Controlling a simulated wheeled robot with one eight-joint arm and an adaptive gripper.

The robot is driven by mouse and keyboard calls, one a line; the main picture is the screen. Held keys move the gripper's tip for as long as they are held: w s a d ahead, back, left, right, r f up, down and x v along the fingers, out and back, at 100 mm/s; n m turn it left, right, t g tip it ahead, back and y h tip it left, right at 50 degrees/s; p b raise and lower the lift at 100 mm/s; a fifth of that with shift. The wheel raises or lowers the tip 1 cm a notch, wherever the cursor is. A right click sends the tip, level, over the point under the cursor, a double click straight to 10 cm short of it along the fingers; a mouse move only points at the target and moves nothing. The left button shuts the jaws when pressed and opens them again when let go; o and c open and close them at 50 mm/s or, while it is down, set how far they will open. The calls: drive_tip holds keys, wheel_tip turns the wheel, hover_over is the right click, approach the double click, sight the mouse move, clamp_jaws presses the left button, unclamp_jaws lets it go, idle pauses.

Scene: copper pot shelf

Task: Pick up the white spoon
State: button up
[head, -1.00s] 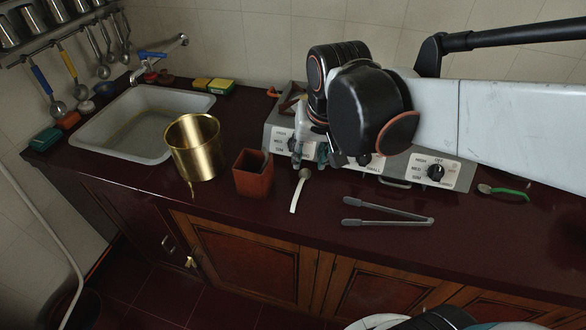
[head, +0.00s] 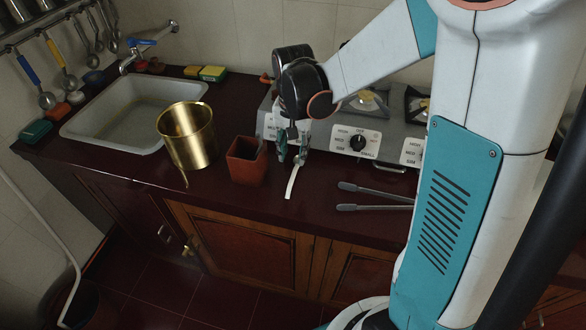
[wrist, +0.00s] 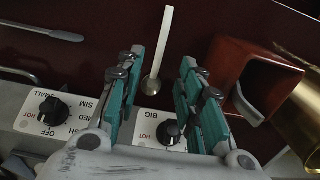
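The white spoon (head: 292,181) lies on the dark red counter in front of the stove, its handle pointing to the counter's front edge. In the wrist view the white spoon (wrist: 161,48) shows its pale handle at the top and its round metal bowl between my fingers. My gripper (head: 292,154) points down over the spoon's bowl end in the head view. In the wrist view my gripper (wrist: 158,78) has its teal-padded fingers spread apart, one on each side of the spoon, with clear gaps to it. The bowl is hidden by the gripper in the head view.
A red square holder (head: 246,166) stands just left of my gripper, with a brass pot (head: 187,138) beyond it. Grey tongs (head: 375,198) lie to the right. The stove (head: 352,142) is close behind. The sink (head: 125,120) is at the left.

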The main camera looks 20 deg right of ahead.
sight(292, 177)
wheel_tip(292, 177, down, 10)
drive_tip(key=b, duration=0.4)
drive_tip(key=shift+w+f, duration=0.1)
drive_tip(key=shift+f, duration=0.05)
clamp_jaws()
